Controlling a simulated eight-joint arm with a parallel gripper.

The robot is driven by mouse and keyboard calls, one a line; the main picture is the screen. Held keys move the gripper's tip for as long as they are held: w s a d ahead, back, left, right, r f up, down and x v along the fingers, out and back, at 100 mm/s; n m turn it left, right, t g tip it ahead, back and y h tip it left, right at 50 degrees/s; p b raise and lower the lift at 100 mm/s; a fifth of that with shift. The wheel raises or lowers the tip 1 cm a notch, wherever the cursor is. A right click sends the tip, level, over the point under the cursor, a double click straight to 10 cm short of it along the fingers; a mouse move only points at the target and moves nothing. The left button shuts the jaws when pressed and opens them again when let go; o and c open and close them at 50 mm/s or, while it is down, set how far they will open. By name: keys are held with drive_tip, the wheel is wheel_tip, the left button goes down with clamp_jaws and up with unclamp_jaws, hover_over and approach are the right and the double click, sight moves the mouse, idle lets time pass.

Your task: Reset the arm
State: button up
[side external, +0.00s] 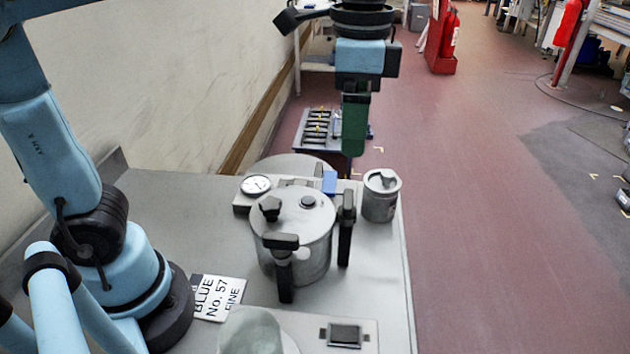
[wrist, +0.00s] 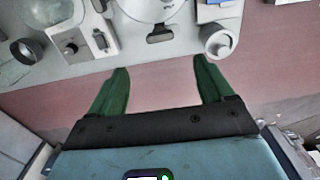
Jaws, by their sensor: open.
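My gripper (side external: 355,150) hangs with its green fingers pointing down, high at the back of the metal table (side external: 170,215), above and behind the lidded metal pot in the side view. In the wrist view my gripper (wrist: 161,65) has its two green fingers spread wide with nothing between them. The fingers appear over the reddish floor just off the table's edge there. The pot (side external: 310,245) stands upright on the table with black handles and a black lid knob. The gripper is apart from it.
A grey canister (side external: 380,205) stands at the table's right edge. A dial gauge (side external: 255,185) sits behind the pot. A "BLUE No. 57 FINE" sign (side external: 218,297), a switch panel (side external: 345,335) and a translucent bowl (side external: 250,335) are at the front. Red extinguishers stand beyond.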

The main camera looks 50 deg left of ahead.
drive_tip(key=s+a+f+n+t, duration=0.1)
drive_tip(key=a+f+n+t, duration=0.1)
drive_tip(key=a+f+n, duration=0.1)
drive_tip(key=s+a+f+n+t, duration=0.1)
drive_tip(key=a+f+n+t, duration=0.1)
drive_tip(key=a+f+n, duration=0.1)
drive_tip(key=s+a+f+n+t, duration=0.1)
drive_tip(key=a+f+n+t, duration=0.2)
drive_tip(key=a+f, duration=0.2)
drive_tip(key=shift+s+a+f, duration=0.1)
drive_tip(key=shift+s+f, duration=0.15)
drive_tip(key=shift+f, duration=0.35)
idle(0.3)
